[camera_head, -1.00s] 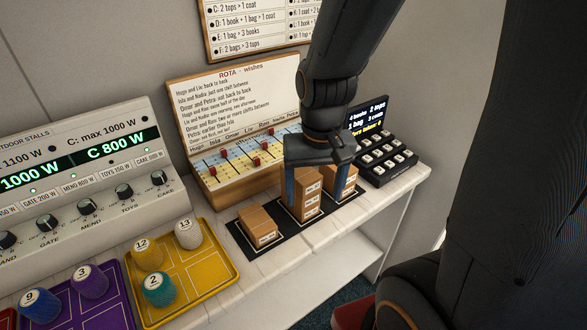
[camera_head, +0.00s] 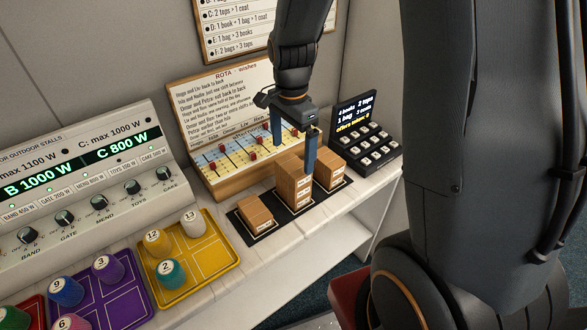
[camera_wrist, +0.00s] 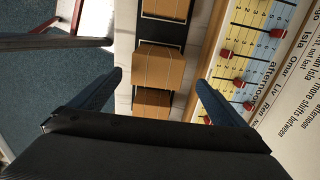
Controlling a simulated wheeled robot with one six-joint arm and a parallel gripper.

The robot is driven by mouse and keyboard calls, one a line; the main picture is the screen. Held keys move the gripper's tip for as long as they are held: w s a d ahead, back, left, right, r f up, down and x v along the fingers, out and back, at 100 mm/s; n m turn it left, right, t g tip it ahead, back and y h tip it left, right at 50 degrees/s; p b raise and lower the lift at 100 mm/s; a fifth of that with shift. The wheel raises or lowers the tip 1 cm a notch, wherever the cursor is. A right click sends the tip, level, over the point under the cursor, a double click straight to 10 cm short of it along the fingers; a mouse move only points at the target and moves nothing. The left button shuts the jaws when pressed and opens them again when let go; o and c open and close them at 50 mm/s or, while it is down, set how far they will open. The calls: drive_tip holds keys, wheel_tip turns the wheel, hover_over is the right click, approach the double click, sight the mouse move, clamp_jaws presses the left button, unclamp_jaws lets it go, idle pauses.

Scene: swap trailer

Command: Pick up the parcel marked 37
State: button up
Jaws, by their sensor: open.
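Brown cardboard parcels with small white labels stand on a dark mat on the shelf; I cannot read the labels' numbers, so I cannot tell which is 37. In the head view, a single parcel (camera_head: 256,213) is at the left, a taller stack (camera_head: 292,185) in the middle, and another parcel or stack (camera_head: 331,170) at the right. My gripper (camera_head: 294,158) is open and empty, pointing down over the middle stack. In the wrist view, the middle parcel (camera_wrist: 158,68) lies between my open fingertips (camera_wrist: 159,80), with room on both sides; contact is not visible.
The rota board (camera_head: 222,170) with red sliders stands close behind the parcels. A black keypad with a display (camera_head: 365,135) is to their right. A yellow tray (camera_head: 205,262) with numbered pegs and a purple tray (camera_head: 120,310) are to the left. The shelf's front edge is near.

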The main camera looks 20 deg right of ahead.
sight(293, 165)
drive_tip(key=f+p, duration=0.2)
drive_tip(key=f, duration=0.1)
drive_tip(key=shift+s+d+f, duration=0.1)
drive_tip(key=shift+s+f, duration=0.15)
drive_tip(key=shift+s, duration=0.1)
drive_tip(key=shift+f, duration=0.75)
drive_tip(key=shift+w, duration=0.1)
drive_tip(key=c, duration=1.2)
